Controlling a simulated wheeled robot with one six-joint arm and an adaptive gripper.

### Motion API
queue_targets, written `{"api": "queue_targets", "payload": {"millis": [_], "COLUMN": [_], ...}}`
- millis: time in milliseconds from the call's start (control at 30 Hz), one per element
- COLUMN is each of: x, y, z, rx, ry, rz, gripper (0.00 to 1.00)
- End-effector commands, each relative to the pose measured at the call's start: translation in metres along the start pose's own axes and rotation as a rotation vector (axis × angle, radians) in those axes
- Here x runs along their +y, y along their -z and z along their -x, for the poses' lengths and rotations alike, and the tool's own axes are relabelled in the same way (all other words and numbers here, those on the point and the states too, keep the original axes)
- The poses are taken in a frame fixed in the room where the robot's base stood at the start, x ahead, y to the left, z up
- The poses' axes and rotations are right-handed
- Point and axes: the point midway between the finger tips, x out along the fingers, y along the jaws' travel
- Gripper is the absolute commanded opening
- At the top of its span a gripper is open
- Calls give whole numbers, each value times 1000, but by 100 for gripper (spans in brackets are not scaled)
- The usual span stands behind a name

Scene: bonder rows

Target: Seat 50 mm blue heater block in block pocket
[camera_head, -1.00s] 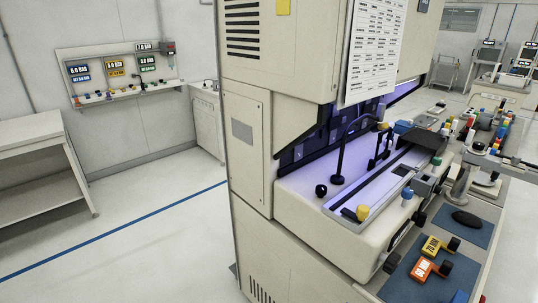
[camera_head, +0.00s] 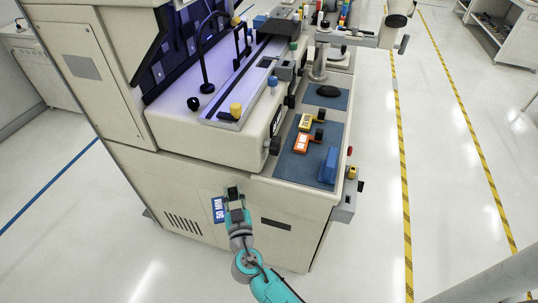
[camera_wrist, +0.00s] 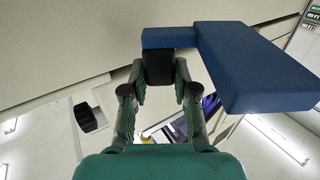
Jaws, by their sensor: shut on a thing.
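The blue heater block (camera_head: 218,209), with a white "50 MM" label, is held at my gripper (camera_head: 235,194) in front of the machine's lower cabinet, below the work surface. In the wrist view, my gripper (camera_wrist: 158,72) is shut on a dark grip piece (camera_wrist: 158,66) joined to the blue block (camera_wrist: 262,70), which extends to the right. The metal rail (camera_head: 243,82) on the machine bed has a dark rectangular opening (camera_head: 266,62); I cannot tell whether this is the block pocket. The block is well apart from the rail.
A blue mat (camera_head: 300,172) on the front shelf holds a yellow block (camera_head: 305,122), an orange block (camera_head: 300,143) and an upright blue piece (camera_head: 328,166). The floor to the right is clear.

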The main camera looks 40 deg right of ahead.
Motion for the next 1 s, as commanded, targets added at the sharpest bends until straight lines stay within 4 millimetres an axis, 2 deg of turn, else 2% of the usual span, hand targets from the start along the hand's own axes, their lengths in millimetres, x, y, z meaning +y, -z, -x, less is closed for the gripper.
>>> {"api": "queue_targets", "payload": {"millis": [300, 500, 700, 1000], "x": [76, 115, 132, 133], "y": [56, 81, 90, 91], "z": [59, 96, 114, 115], "rx": [14, 2, -7, -8], "ry": [-314, -477, -547, -553], "rz": [13, 2, -5, -5], "gripper": [0, 0, 0, 0]}}
